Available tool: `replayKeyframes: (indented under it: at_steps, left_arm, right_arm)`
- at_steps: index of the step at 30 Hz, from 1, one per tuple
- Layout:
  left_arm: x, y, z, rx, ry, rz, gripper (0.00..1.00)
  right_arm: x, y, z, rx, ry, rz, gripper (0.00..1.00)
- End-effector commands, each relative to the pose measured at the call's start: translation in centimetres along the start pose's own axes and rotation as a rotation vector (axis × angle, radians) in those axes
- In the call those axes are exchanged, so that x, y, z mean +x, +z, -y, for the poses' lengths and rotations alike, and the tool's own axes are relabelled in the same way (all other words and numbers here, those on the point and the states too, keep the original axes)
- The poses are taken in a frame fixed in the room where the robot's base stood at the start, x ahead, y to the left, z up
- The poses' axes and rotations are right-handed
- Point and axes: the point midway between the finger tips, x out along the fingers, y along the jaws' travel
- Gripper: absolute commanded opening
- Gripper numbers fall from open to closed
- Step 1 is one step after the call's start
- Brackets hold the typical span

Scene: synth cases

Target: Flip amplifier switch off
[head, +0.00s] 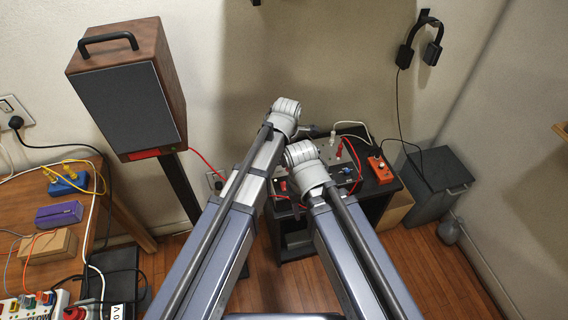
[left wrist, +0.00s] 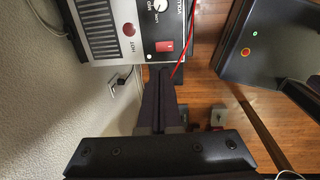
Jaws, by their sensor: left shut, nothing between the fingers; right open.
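The amplifier (head: 322,150) sits on a black stand, partly hidden behind my arms in the head view. I cannot tell the switch's position. My left gripper (left wrist: 160,72) is shut and empty, its tips just below the switch and apart from it, near a red cable. In the head view my left gripper (head: 310,130) is above the amplifier's back edge. My right gripper (head: 343,172) is open, over the amplifier's front side.
An orange pedal box (head: 380,168) lies on the black stand (head: 385,185), right of the amplifier. A red cable (head: 208,164) runs in from the left. A wooden speaker (head: 130,100) stands left, and a wooden desk (head: 95,235) with cables is at lower left.

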Motion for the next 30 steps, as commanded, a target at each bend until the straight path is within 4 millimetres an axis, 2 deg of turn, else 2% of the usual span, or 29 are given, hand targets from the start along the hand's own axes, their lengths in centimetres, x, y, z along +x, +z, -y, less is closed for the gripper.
replayKeyframes:
  at_steps: [1,21,25,30]
  left_arm:
    - [1.1,0.0,0.0,0.0,0.0,0.0,0.0]
    - [10.3,0.0,0.0,0.0,0.0,0.0,0.0]
    - [11.8,0.0,0.0,0.0,0.0,0.0,0.0]
    - [12.7,0.0,0.0,0.0,0.0,0.0,0.0]
  right_arm:
    - [1.1,-0.1,0.1,0.0,0.0,0.0,0.5]
    - [10.1,-0.6,1.0,-0.001,0.0,0.0,0.5]
    - [11.6,-0.7,1.1,-0.001,0.0,0.0,0.5]
    - [12.5,-0.7,1.2,-0.001,0.0,0.0,0.5]
